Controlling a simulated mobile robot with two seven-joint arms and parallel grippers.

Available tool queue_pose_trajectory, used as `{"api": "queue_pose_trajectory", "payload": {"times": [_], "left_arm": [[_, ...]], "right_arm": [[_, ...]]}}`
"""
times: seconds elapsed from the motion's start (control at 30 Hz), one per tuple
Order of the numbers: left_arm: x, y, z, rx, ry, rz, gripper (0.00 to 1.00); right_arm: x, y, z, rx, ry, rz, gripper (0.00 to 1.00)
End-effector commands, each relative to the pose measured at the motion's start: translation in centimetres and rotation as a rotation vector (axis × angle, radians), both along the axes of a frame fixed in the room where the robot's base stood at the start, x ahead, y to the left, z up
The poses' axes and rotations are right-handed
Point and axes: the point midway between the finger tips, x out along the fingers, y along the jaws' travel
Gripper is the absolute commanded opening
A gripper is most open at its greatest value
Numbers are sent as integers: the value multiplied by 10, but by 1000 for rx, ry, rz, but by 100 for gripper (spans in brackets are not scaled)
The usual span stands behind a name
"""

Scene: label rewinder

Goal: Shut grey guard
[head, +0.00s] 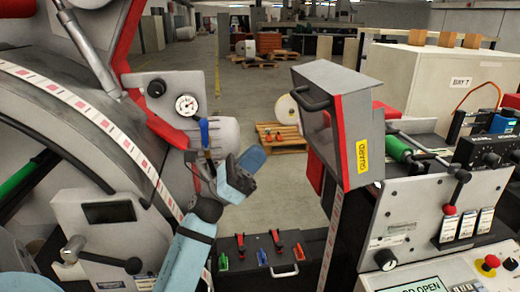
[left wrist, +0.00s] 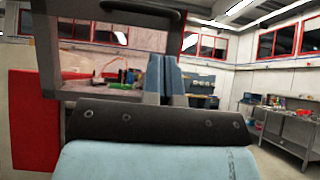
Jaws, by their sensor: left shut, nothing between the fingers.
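The grey guard (head: 358,115) is a box-shaped cover with red edging, a dark bar handle (head: 312,101) and a yellow GUARD label. It stands tilted up above the right-hand machine, and the display (head: 425,286) below it reads "OPEN". My left gripper (head: 251,159) is shut and empty, left of the guard and apart from it. In the left wrist view the closed fingers (left wrist: 165,75) point toward the guard's grey frame (left wrist: 45,50), and its handle (left wrist: 140,12) crosses the top. My right gripper is not in view.
A large grey machine with a pressure gauge (head: 187,105) stands at left, close to my left arm. A control panel with a red button (head: 491,262) is at right. Air between gripper and guard looks clear.

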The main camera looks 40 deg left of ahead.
Motion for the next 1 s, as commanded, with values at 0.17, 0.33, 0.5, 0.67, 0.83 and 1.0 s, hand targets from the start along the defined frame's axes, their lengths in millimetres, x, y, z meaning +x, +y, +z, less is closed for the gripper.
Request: {"api": "queue_pose_trajectory", "payload": {"times": [0.17, 0.33, 0.5, 0.67, 0.83, 1.0], "left_arm": [[20, -18, 37, -2, -2, -2, 0], [38, -33, 61, -2, 1, -4, 0], [50, -44, 77, -5, 3, -3, 0], [55, -49, 82, -4, 2, -2, 0], [56, -50, 82, -4, 2, -2, 0], [56, -50, 82, -4, 2, -2, 0]], "right_arm": [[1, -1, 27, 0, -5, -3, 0], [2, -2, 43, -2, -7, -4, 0], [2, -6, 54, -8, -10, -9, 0], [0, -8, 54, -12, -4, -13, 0], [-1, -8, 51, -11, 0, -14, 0], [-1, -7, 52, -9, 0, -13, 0]]}}
